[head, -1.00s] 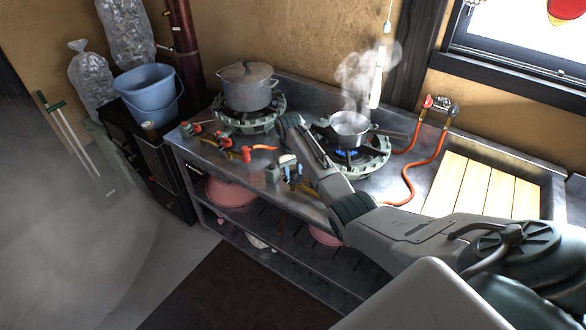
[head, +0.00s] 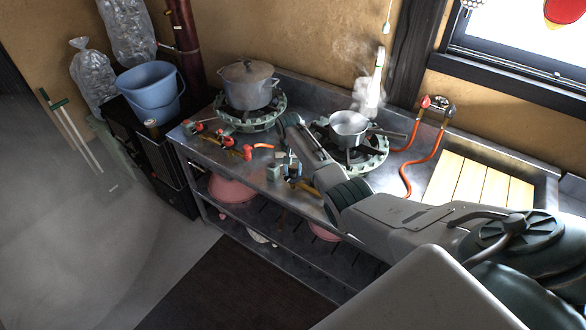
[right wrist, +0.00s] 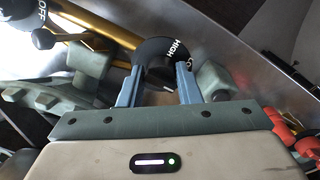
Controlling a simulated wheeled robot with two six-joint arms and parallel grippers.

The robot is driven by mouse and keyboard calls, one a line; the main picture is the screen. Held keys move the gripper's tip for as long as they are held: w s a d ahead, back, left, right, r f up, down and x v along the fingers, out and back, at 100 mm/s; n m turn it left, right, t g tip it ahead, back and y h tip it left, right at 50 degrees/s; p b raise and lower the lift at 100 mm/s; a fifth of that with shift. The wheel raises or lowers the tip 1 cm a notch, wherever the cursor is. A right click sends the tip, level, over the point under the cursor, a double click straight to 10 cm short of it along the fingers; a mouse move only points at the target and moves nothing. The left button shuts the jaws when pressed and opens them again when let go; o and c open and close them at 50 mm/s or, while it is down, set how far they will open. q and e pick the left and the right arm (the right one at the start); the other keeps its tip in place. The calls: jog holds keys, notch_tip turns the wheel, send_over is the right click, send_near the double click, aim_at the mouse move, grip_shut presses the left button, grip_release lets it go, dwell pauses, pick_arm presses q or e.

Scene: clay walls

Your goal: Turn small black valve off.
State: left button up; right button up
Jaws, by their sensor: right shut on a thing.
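A black round knob (right wrist: 160,50) with the word HIGH on it shows in the right wrist view, at the front of the steel stove counter (head: 330,200). My right gripper (right wrist: 160,72) is shut on this knob, one blue-grey finger on each side. In the head view the right gripper (head: 284,170) is at the counter's front edge, and the knob is too small and covered to make out. Part of another black dial marked OFF (right wrist: 28,14) and a small black lever (right wrist: 43,38) on a brass pipe are at the upper left of the wrist view. My left gripper is not in view.
A saucepan (head: 349,124) stands on the right burner (head: 372,160), with steam above it and no flame visible. A lidded pot (head: 248,88) stands on the left burner. Red-handled valves (head: 247,152) and an orange hose (head: 408,172) are close by.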

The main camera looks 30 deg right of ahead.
aim_at(290, 171)
jog(key=shift+a, duration=0.1)
jog(key=o, duration=0.9)
jog(key=shift+w, duration=0.1)
jog(key=r, duration=0.3)
jog(key=r+b, duration=0.1)
jog(key=r, duration=0.3)
jog(key=r+b, duration=0.1)
jog(key=r, duration=0.3)
jog(key=shift+w+a, duration=0.15)
jog(key=shift+a, duration=0.1)
jog(key=shift+f, duration=0.1)
